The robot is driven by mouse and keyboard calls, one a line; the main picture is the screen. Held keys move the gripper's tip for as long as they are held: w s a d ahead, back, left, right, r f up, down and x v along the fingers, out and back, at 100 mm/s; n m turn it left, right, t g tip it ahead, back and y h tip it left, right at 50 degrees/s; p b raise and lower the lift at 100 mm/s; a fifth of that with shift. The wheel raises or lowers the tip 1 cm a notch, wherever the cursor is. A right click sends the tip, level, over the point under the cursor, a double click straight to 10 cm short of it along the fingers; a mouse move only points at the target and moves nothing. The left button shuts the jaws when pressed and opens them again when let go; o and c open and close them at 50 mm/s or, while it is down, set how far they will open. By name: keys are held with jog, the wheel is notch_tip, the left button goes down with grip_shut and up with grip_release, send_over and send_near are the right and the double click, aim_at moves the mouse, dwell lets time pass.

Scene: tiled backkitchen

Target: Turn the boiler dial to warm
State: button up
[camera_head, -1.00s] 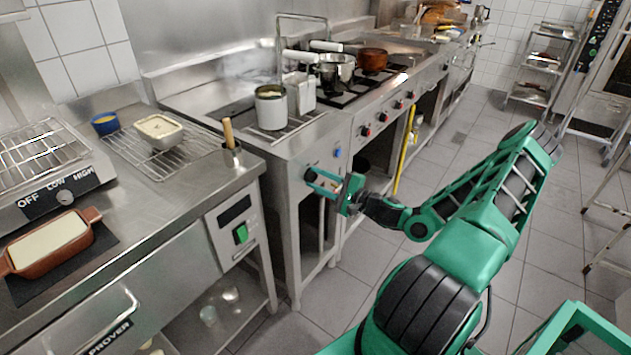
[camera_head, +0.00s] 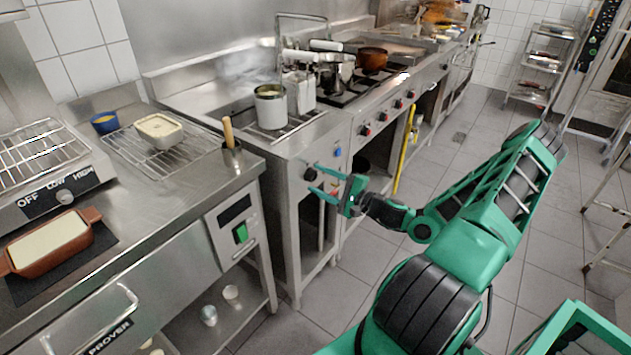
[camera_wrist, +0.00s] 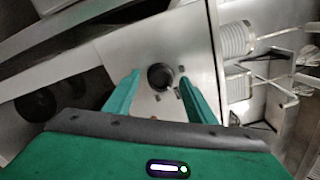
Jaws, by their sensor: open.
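The boiler dial, a round black knob (camera_head: 310,174), is on the steel front panel below the counter with the white canister. In the wrist view the dial (camera_wrist: 160,76) sits between my two green fingers, a little above the middle of the picture. My gripper (camera_head: 313,177) is open at the dial, with one finger above and one below it in the head view. In the wrist view my gripper (camera_wrist: 160,78) has a finger on each side with a visible gap to the knob. I cannot read the dial's setting or marks.
A blue knob (camera_head: 337,152) is on the panel right of the dial. Red stove knobs (camera_head: 366,131) and a yellow pole (camera_head: 404,150) are farther along. A counter (camera_head: 240,172) juts out at left.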

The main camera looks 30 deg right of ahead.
jog(key=v, duration=0.9)
jog(key=shift+s, duration=0.3)
jog(key=s+a+f+n+g+y, duration=0.2)
jog(key=s+a+f+n+g, duration=0.1)
jog(key=s+a+n+g, duration=0.75)
jog(key=s+d+r+n+g+h, duration=0.1)
jog(key=s+r+g+h, duration=0.2)
jog(key=s+r, duration=0.4)
jog(key=s+d+r+n+g+h, duration=0.1)
jog(key=s+r+g+h, duration=0.2)
jog(key=r, duration=1.1)
jog(key=s+h, duration=0.2)
jog(key=s, duration=0.3)
jog(key=shift+s+r+g, duration=0.2)
jog(key=shift+r+g, duration=0.05)
jog(key=shift+g, duration=0.1)
